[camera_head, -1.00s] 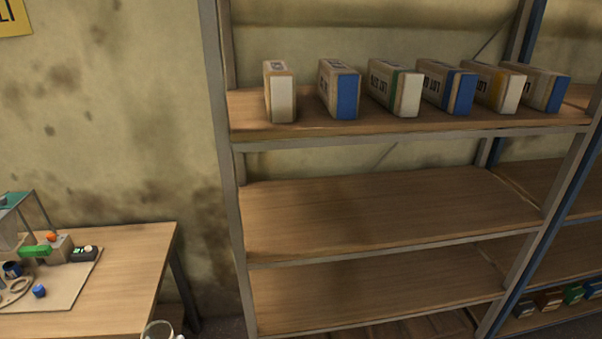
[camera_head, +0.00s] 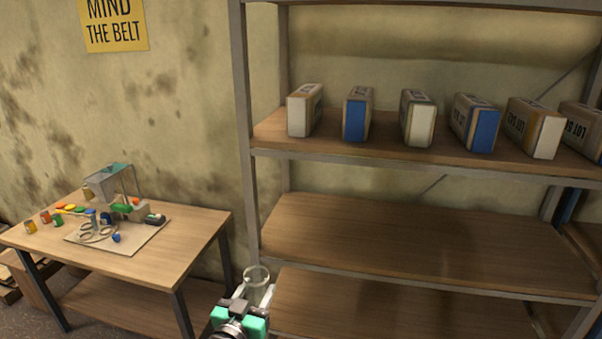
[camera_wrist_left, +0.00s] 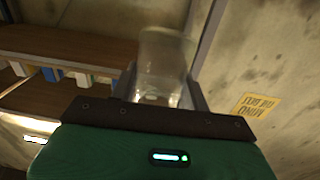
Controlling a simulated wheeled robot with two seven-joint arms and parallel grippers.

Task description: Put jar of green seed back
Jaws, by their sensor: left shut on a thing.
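My left gripper (camera_head: 257,291) is at the bottom middle of the head view, in front of the shelf rack's left post. It is shut on a clear glass jar (camera_head: 257,274), which stands up between the fingers. In the left wrist view the same jar (camera_wrist_left: 163,62) sits between the fingers (camera_wrist_left: 161,95). The glass looks clear and I see no green seed in it. My right gripper is out of view.
The rack's upper shelf (camera_head: 375,152) holds several boxes. The middle shelf (camera_head: 420,235) is bare. A yellow sign (camera_head: 114,25) hangs on the wall.

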